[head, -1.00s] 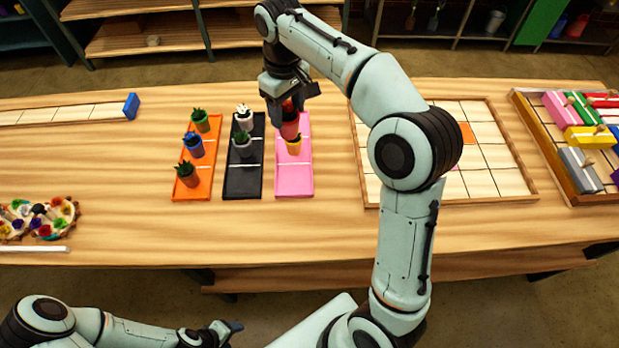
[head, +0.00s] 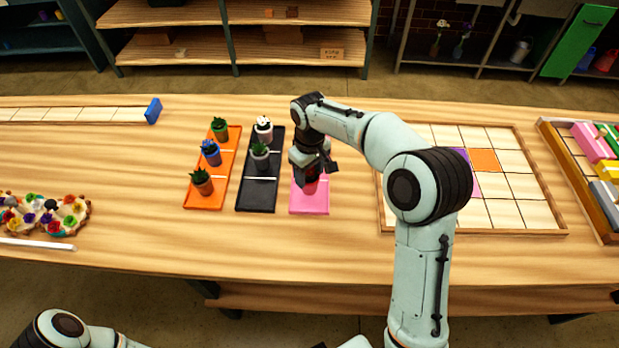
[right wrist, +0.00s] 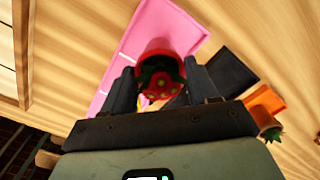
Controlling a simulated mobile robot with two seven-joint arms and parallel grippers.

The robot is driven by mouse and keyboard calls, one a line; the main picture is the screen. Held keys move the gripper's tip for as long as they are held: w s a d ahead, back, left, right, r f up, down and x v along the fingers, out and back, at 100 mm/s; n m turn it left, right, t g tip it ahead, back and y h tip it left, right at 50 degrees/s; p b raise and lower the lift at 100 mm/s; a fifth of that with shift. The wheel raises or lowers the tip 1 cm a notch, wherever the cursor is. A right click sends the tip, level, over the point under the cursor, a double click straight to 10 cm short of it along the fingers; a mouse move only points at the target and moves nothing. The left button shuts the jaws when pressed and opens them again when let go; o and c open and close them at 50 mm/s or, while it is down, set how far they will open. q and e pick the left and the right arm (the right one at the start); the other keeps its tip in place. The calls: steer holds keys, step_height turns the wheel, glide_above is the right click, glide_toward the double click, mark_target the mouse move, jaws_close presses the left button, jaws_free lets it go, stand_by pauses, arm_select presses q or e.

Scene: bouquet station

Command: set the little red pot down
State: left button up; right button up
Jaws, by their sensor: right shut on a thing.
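My right gripper (head: 312,178) is shut on the little red pot (head: 311,187) over the front part of the pink tray (head: 309,208). In the right wrist view the red pot (right wrist: 172,46) sits between the two fingers (right wrist: 164,84), with a green plant with reddish, yellow-dotted tops in it. The pink tray (right wrist: 165,22) lies behind it there. I cannot tell whether the pot touches the tray. The yellow pot on this tray is hidden in the head view; a bit of yellow shows beside the red pot in the wrist view. My left gripper is out of the picture.
Left of the pink tray are a black tray (head: 256,198) with two potted plants and an orange tray (head: 204,196) with three. A wooden grid board (head: 520,215) lies to the right. Flower rings (head: 60,214) lie at far left.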

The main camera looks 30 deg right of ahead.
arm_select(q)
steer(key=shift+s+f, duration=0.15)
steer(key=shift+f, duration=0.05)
arm_select(e)
steer(key=shift+f, duration=1.2)
steer(key=shift+f, duration=0.2)
steer(key=o, duration=1.3)
steer(key=shift+r, duration=0.15)
step_height(320, 180, up, 12)
steer(key=shift+r+p, duration=0.1)
steer(key=shift+p, duration=0.7)
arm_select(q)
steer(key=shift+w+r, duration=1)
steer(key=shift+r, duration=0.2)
